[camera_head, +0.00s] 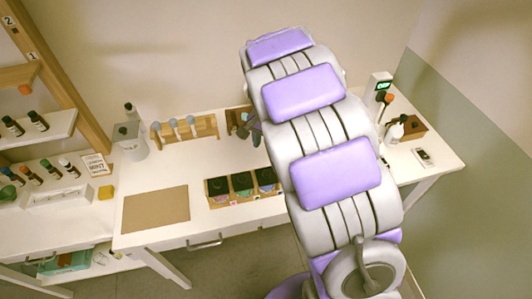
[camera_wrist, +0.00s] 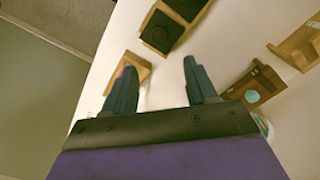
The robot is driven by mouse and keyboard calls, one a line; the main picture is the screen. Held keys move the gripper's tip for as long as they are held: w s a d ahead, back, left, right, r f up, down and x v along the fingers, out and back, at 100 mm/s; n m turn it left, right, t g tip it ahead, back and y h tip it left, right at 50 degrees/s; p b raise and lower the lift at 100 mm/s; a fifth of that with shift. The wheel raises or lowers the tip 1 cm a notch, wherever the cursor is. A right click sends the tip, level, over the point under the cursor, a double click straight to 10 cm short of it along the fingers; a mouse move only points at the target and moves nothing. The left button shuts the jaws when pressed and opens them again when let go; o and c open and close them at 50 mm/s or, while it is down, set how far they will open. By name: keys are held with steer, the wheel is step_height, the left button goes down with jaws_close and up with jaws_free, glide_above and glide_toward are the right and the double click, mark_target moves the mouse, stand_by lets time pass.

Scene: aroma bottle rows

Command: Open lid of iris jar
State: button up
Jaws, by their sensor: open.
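A wooden tray (camera_head: 230,202) near the front of the white table holds several small jars with dark square lids. Two show clearly in the head view, a left jar (camera_head: 217,187) and a middle jar (camera_head: 242,183); a third jar (camera_head: 266,177) stands beside my arm. Their labels are too small to read, so I cannot tell which is iris. In the wrist view, dark lids (camera_wrist: 160,32) show beyond my fingers, and a wooden piece (camera_wrist: 138,66) is partly behind the left finger. My gripper (camera_wrist: 160,64) is open with nothing visible between its fingers.
A brown mat (camera_head: 155,209) lies left of the tray. A wooden rack (camera_head: 184,132) with several blue-topped items and a grey canister (camera_head: 130,141) stand at the back. Bottles on shelves (camera_head: 40,122) are far left. My arm hides the table's middle right.

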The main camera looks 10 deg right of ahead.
step_height(320, 180, up, 4)
steer(key=shift+r, duration=0.15)
stand_by(0.6)
